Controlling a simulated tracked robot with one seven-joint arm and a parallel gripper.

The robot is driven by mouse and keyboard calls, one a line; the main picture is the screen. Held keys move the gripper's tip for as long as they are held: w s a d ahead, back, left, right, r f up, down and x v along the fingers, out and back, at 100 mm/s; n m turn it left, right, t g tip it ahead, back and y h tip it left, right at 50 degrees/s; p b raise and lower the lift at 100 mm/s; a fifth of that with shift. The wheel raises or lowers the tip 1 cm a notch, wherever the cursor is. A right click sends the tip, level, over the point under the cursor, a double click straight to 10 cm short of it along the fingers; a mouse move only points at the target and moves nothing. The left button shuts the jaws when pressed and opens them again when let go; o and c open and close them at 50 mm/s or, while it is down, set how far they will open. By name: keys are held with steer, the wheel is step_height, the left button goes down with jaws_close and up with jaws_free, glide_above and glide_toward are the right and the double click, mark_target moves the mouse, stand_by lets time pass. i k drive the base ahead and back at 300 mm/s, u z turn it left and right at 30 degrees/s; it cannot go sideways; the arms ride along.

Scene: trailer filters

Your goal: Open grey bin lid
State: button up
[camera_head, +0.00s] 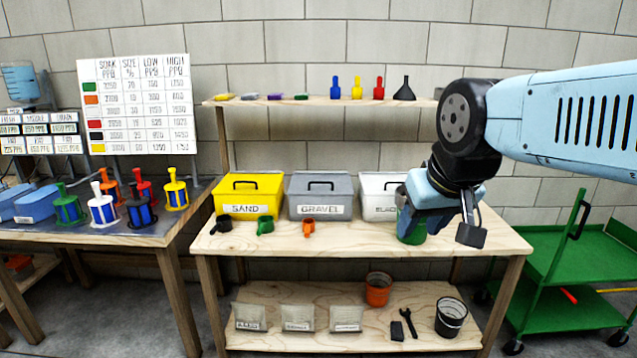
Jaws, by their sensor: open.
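The grey bin (320,205) labelled GRAVEL stands on the wooden bench between the yellow and white bins. Its grey lid (339,189) is shut, with a black handle (320,184) on top. My gripper (438,222) is open, well to the right of the grey bin and apart from it. It is in front of the white bin's right side, above the bench. A green pot (412,237) shows below and behind the gripper's left finger, partly hidden; I cannot tell whether they touch.
The yellow SAND bin (247,192) and white bin (377,205) flank the grey one. Black (222,223), green (265,225) and orange (308,228) scoops lie in front. A shelf (300,102) hangs above. A green cart (570,270) stands right; filters crowd the left table (90,232).

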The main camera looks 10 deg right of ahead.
mark_target(321, 179)
steer(key=i, duration=0.45)
steer(key=z, duration=0.2)
steer(key=k, duration=0.9)
steer(key=u, duration=0.2)
steer(key=i, duration=1)
steer(key=z, duration=0.4)
steer(key=i, duration=0.65)
steer(key=z, duration=0.35)
